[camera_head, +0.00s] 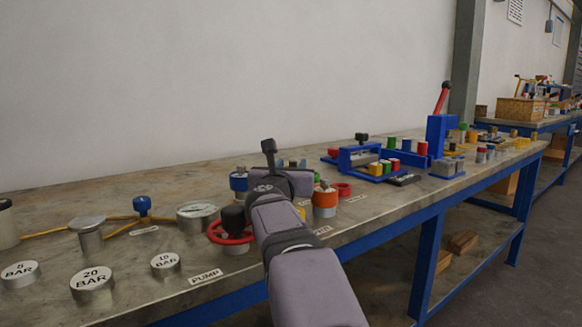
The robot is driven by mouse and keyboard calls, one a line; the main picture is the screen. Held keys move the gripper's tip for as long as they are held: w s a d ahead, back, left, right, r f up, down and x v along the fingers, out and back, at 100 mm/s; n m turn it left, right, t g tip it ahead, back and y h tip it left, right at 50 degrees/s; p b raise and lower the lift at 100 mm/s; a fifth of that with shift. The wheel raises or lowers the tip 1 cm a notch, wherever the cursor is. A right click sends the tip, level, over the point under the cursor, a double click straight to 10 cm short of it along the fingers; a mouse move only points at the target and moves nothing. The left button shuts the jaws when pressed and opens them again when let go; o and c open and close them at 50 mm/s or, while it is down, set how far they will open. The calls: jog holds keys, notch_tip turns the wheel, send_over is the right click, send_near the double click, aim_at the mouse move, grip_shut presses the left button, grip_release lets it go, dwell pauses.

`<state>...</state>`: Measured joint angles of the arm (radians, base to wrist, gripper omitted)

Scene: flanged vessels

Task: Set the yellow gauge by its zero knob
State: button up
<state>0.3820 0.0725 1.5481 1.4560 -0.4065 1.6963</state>
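My arm reaches from the bottom edge up over the bench, and its end, where my gripper (285,182) sits, is seen from behind. The fingers are hidden, so I cannot tell whether they are open or shut, or on what. A small yellow part (302,212) shows beside my arm, mostly covered; I cannot tell whether it is the yellow gauge. A round silver gauge with a pale face (197,212) lies left of my arm. No zero knob can be made out for certain.
A red handwheel (232,234) stands close left of my arm, and an orange-and-white pot (325,203) close right. Silver weights (92,283) lie at the front left. A blue fixture (358,158) and a red-handled press (439,128) stand farther right. The bench's front edge (400,222) runs to the right.

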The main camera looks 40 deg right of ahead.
jog(key=shift+w+d, duration=0.15)
jog(key=shift+w, duration=0.05)
jog(key=shift+c, duration=0.7)
grip_shut()
jog(key=shift+s+d+y, duration=0.1)
jog(key=shift+y, duration=0.2)
jog(key=shift+n+t+y+b, duration=0.55)
jog(key=shift+n+t+y, duration=0.05)
jog(key=shift+n+t, duration=0.1)
jog(key=shift+o, duration=0.7)
grip_release()
